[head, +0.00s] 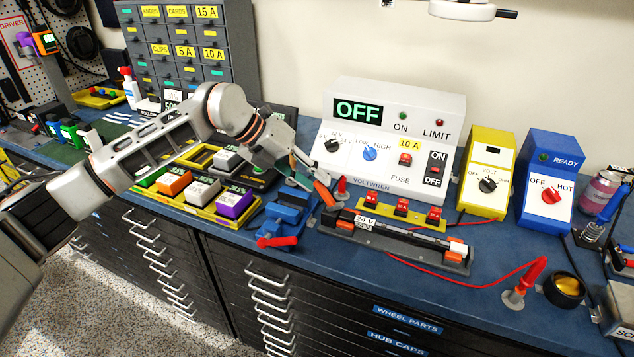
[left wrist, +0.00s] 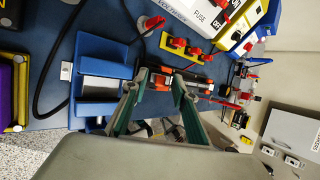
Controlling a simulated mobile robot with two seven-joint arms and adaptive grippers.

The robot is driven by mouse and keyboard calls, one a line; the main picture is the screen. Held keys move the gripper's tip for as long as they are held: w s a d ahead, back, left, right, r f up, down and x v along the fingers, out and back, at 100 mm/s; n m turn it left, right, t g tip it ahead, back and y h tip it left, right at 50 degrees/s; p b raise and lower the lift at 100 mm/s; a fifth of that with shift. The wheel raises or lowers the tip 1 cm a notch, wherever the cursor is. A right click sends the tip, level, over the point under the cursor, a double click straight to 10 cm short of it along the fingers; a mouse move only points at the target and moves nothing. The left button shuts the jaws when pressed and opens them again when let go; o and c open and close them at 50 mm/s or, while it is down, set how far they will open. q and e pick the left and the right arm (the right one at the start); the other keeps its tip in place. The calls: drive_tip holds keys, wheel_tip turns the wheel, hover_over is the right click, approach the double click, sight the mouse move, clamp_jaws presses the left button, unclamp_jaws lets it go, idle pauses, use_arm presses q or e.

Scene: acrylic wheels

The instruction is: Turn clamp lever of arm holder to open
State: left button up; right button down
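The arm holder (head: 398,249) is a long grey fixture on the blue bench, with a dark bar marked 24 V lying in it. It has an orange block at its left end (head: 345,225) and another at its right end (head: 458,247). A tilted orange lever (head: 325,193) stands near the left end. My left gripper (head: 312,182) reaches down over that end. In the left wrist view its green-padded fingers (left wrist: 159,82) are apart, with an orange part (left wrist: 160,79) between their tips. I cannot tell whether they touch it. My right gripper is not in view.
A blue vise (head: 287,220) with a red handle stands close left of the holder. A yellow strip with red fuses (head: 401,210) and the power supply (head: 385,150) stand behind. A red lead runs right to a red probe (head: 522,284).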

use_arm(q)
drive_tip(key=v, duration=1)
